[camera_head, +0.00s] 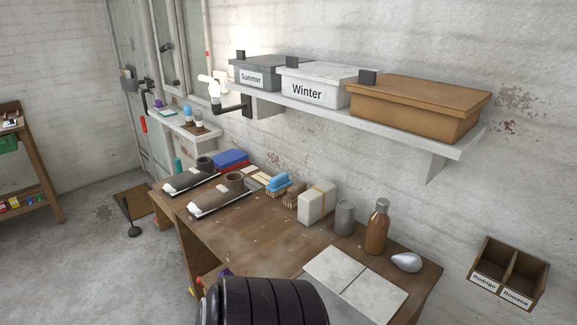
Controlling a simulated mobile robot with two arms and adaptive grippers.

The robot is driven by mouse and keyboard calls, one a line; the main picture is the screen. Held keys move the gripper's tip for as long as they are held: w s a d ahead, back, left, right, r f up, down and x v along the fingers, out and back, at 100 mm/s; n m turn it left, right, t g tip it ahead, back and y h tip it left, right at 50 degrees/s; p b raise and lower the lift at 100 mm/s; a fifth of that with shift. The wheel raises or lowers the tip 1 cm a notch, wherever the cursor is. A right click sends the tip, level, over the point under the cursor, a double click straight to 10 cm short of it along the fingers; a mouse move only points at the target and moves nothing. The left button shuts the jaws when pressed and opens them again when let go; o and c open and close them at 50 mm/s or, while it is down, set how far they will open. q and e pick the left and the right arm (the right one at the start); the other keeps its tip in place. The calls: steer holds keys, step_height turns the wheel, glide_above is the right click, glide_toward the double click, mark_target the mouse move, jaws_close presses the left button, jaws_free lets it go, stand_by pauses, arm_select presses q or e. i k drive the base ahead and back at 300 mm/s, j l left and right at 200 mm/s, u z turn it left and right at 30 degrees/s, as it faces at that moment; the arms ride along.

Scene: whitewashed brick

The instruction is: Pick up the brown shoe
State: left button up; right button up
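The brown shoe (222,194) is a low boot with an open ankle top. It rests upright on a thin pale sheet (194,214) on the wooden workbench (270,237), toward the bench's far left part. A darker, blackish shoe (190,176) stands on a similar sheet just behind it. Neither of my grippers is in view. A black ribbed part at the bottom edge seems to be part of my own arm, and it hides the near front of the bench.
Behind the shoes lie a blue box (231,160), a blue brush (278,181) and a pale block (317,203). A grey can (344,217), brown bottle (377,227) and silver object (407,262) stand right. A wall shelf (300,106) with boxes overhangs the bench.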

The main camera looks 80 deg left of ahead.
mark_target(234, 189)
steer(key=u, duration=3)
steer(key=i+j, duration=0.25)
steer(key=j, duration=0.2)
